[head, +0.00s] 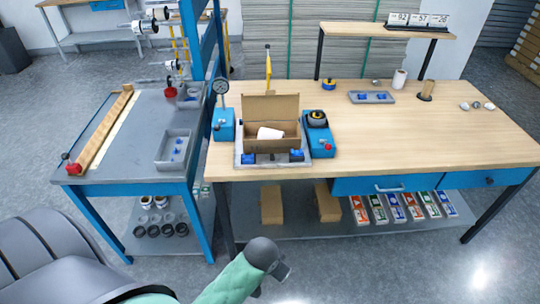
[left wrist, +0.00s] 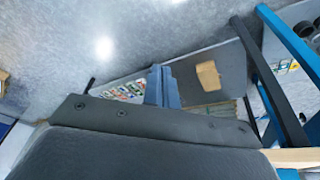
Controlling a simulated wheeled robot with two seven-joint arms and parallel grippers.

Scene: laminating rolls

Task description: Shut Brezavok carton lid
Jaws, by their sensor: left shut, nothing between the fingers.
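An open brown carton (head: 258,143) sits in a grey fixture at the left end of the wooden bench, with a white cylindrical roll (head: 270,133) inside. Its lid (head: 270,106) stands up at the back edge. No name on it is readable. My left gripper (left wrist: 160,70) shows in the left wrist view with its blue-grey fingers together, empty and apart from the carton. In the head view my left arm is low in front of the bench, and its fingers are not clear there. My right gripper is not in view.
A blue device with a black dial (head: 317,120) stands right of the carton, a blue gauge stand (head: 223,122) left of it. A yellow-tipped post rises behind the lid. The bench's middle (head: 400,130) is mostly clear. Boxes (head: 388,207) lie on the lower shelf.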

